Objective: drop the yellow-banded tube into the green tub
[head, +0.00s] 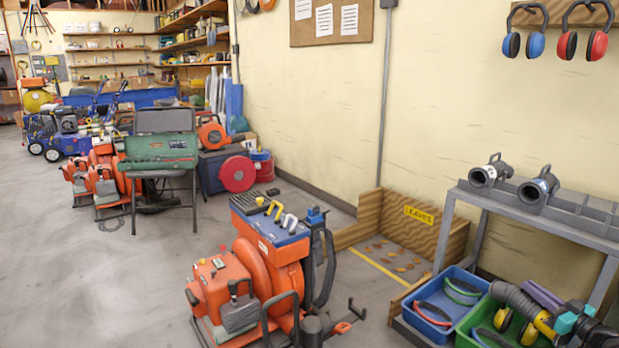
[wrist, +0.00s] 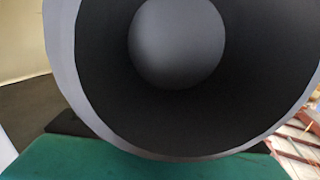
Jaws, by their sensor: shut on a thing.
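The yellow-banded tube (head: 522,304) is a grey ribbed hose-like piece with a yellow band near its right end, at the lower right of the head view. My gripper (head: 568,322), with teal fingers, is shut on it near the banded end. The tube is tilted across the green tub (head: 463,336); whether it touches the tub or its contents I cannot tell. In the wrist view the tube's open round end (wrist: 240,120) fills most of the picture, above a teal finger (wrist: 150,166). The band is hidden there.
The green tub holds yellow-cupped ear muffs (head: 503,319) and a purple piece (head: 541,294). A blue tub (head: 408,308) with headbands stands left of it. Grey tubes (head: 538,189) lie on the grey rack (head: 566,222) above. An orange machine (head: 262,262) stands farther left.

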